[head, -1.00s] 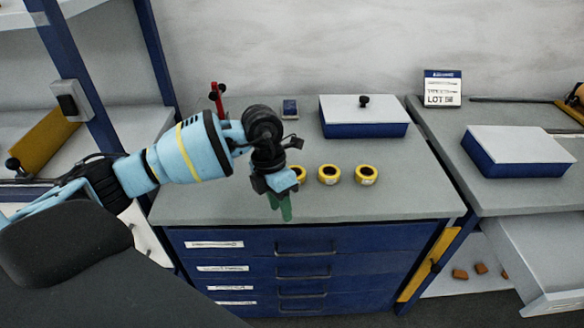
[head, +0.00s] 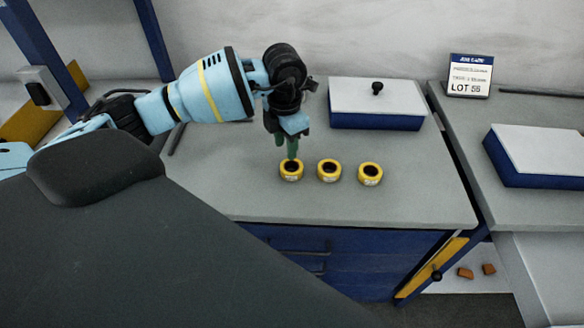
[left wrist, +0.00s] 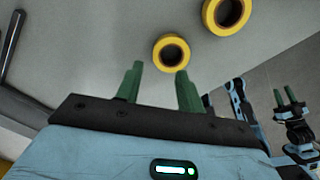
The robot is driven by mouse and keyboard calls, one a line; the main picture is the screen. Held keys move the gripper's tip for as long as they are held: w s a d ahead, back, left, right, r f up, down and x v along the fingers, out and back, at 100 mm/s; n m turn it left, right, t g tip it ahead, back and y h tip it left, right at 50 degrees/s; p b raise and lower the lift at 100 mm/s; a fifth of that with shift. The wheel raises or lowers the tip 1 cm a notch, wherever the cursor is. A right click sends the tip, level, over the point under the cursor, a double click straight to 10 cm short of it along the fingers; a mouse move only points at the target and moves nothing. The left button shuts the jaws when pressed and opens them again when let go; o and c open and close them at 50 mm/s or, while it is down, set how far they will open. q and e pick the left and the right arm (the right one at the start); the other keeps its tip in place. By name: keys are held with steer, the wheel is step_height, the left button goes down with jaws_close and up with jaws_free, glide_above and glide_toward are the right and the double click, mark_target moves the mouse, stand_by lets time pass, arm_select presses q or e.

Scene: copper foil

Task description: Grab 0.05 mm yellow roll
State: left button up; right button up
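Three yellow rolls with dark centres stand in a row on the grey cabinet top: a left roll (head: 291,177), a middle roll (head: 329,177) and a right roll (head: 370,180). Their labels are too small to read. My left gripper (head: 286,150) points down with its green fingers just over the back of the left roll. In the left wrist view the fingers (left wrist: 160,84) are apart and empty, with one roll (left wrist: 158,53) just beyond the tips and another roll (left wrist: 208,15) farther off. My right gripper (left wrist: 284,97) shows at the right edge there, green fingers apart, nothing between them.
A blue box with a white lid (head: 377,97) stands behind the rolls. A LOT sign (head: 469,76) and another lidded box (head: 545,155) are on the right bench (head: 455,108). The cabinet top (head: 410,205) is clear in front of the rolls.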

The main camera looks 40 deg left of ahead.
mark_target(287, 161)
arm_select(q)
steer(key=shift+w+f, duration=0.1)
steer(key=shift+f, duration=0.2)
steer(key=shift+w+a+f, duration=0.1)
steer(key=shift+f, duration=1.2)
steer(key=shift+w+a+f, duration=0.1)
steer(key=shift+f, duration=1.15)
jaws_close()
